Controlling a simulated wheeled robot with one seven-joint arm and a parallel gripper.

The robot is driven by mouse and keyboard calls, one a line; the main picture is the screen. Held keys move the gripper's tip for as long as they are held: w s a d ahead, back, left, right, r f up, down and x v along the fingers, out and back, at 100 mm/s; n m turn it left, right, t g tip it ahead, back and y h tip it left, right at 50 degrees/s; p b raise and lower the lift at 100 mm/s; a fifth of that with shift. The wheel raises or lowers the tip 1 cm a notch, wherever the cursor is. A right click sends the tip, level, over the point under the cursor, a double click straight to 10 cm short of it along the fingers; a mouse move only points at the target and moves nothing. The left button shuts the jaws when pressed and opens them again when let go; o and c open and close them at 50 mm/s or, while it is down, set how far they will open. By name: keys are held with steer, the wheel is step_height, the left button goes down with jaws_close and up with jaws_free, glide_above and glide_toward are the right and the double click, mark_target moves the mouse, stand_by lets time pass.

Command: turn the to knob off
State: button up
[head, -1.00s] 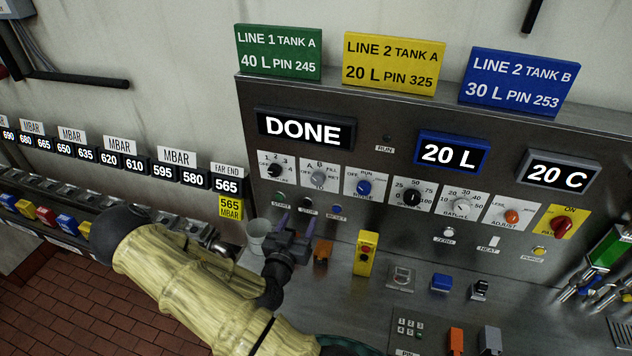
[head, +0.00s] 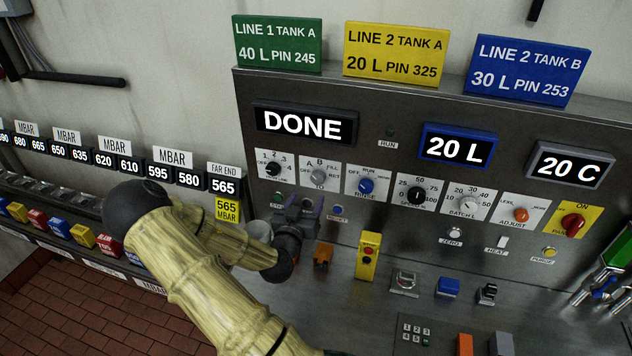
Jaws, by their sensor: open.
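The TO knob (head: 318,177) is a small grey dial on a white plate marked A, B, OFF, FILL and RET, second from the left in the knob row. Its exact pointer direction is too small to tell. My gripper (head: 305,204) is open and empty, its two purple fingers pointing up just below the TO knob's plate. The fingertips look apart from the knob. The gripper partly covers the row of small buttons under the knobs.
A black selector (head: 273,169) is left of the TO knob and a blue RINSE knob (head: 366,186) is right. A yellow button box (head: 368,256) and an orange block (head: 323,256) stand on the ledge.

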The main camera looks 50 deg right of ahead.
mark_target(317, 179)
steer(key=p+x, duration=0.1)
steer(key=x, duration=0.3)
steer(key=p+x, duration=0.2)
steer(key=x, duration=0.2)
steer(key=shift+w+d+r+p, duration=0.1)
steer(key=shift+d+r+p, duration=0.1)
steer(key=shift+d+p, duration=0.1)
steer(key=shift+w+d+f, duration=0.15)
steer(key=shift+w+d, duration=0.15)
steer(key=shift+d, duration=0.2)
steer(key=c, duration=1)
